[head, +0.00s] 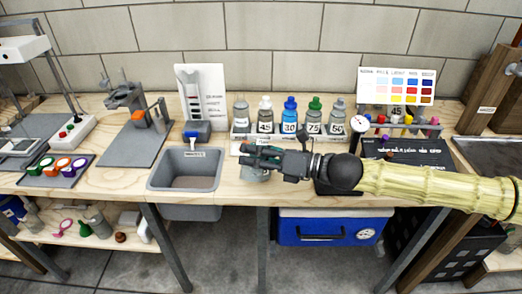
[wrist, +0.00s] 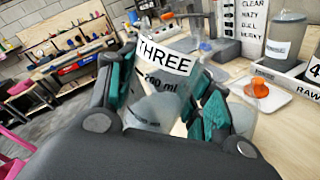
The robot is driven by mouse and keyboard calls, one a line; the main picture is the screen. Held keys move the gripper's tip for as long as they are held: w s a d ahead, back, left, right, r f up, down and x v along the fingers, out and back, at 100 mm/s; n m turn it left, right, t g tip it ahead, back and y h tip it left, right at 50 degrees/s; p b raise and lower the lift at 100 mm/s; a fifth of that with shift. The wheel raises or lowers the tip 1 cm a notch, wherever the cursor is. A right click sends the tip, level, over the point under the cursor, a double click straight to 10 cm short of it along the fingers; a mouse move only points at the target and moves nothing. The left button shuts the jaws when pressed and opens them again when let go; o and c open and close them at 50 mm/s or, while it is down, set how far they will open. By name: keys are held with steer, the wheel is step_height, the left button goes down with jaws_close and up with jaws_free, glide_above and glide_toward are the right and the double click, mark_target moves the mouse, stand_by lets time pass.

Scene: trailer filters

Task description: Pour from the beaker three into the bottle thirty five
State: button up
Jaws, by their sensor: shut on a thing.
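My gripper (head: 262,158) is shut on the clear beaker three (wrist: 160,100), which carries a white THREE label in the wrist view. In the head view the beaker (head: 255,174) shows partly below the fingers, above the bench in front of the bottle row. The teal-lined fingers (wrist: 165,95) press on both its sides. Its contents are hard to make out. Several numbered bottles stand upright behind my gripper.
Bottles marked 45 (head: 265,115), 30 (head: 290,113) and 75 (head: 314,115) stand beside it, with an unnumbered-looking grey one (head: 241,112) at left. A grey basin (head: 186,153) lies left. A dial gauge (head: 358,126) and tube rack (head: 405,128) stand right.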

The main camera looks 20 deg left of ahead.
mark_target(260, 180)
steer(key=f+b, duration=0.1)
steer(key=s+f+n+b, duration=0.1)
steer(key=f, duration=0.1)
steer(key=shift+f+b, duration=0.1)
steer(key=shift+b, duration=0.2)
steer(key=s+n+b, duration=0.1)
steer(key=b, duration=0.1)
steer(key=f+n+b, duration=0.1)
steer(key=n+b, duration=0.1)
steer(key=shift+s+f+n, duration=0.15)
steer(key=shift+s+n, duration=0.15)
steer(key=shift+s, duration=0.1)
steer(key=shift+s+f+n+y+b, duration=0.15)
steer(key=shift+s+n+y+b, duration=0.25)
steer(key=shift+n+b, duration=0.6)
steer(key=shift+s+r+p, duration=0.1)
steer(key=shift+r+p, duration=1.75)
steer(key=shift+r, duration=0.7)
